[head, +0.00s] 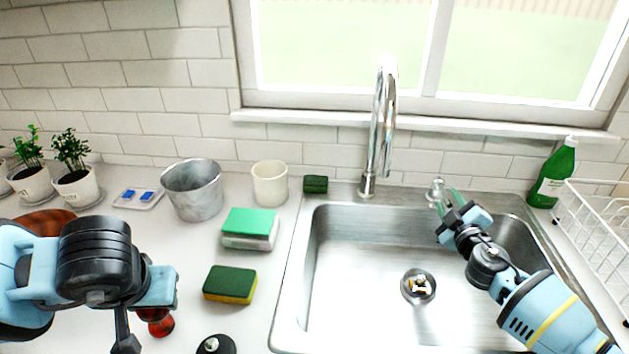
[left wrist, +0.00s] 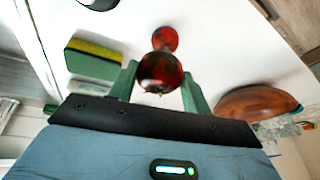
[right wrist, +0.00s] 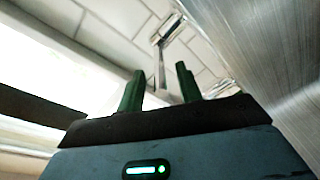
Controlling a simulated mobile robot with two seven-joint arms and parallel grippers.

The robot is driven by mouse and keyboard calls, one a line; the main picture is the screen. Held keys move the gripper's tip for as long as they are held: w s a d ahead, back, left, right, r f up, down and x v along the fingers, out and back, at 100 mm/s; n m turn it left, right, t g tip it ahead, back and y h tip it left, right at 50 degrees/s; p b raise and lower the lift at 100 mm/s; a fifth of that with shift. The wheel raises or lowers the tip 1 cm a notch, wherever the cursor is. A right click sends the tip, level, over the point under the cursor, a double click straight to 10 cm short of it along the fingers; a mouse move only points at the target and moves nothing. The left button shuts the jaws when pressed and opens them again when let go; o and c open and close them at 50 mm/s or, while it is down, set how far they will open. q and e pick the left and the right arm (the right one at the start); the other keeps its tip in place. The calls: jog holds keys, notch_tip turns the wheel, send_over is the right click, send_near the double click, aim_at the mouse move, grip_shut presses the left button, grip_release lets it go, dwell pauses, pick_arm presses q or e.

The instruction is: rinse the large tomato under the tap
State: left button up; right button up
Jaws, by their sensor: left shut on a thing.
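My left gripper (left wrist: 160,88) is shut on a dark red tomato, taken to be the large tomato (left wrist: 160,72), in the left wrist view. A second, smaller-looking red thing (left wrist: 165,38) shows just past it. In the head view red (head: 160,324) shows under my left arm, over the counter left of the sink; the left fingertips are mostly hidden there. The tap (head: 384,125) rises behind the sink (head: 345,270); no water shows. My right gripper (head: 447,198) is open and empty over the sink's back right, close to a small chrome fitting (head: 437,186). Its fingers stand apart in the right wrist view.
A green-and-yellow sponge (head: 230,284), a green-topped pad (head: 249,228), a metal bucket (head: 194,189) and a white cup (head: 270,183) stand left of the sink. A green bottle (head: 555,175) and a white dish rack (head: 600,225) are at the right. The basin is largely clear.

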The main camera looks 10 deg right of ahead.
aim_at(443, 192)
jog(key=shift+w+d, duration=0.1)
jog(key=shift+w, duration=1)
grip_shut()
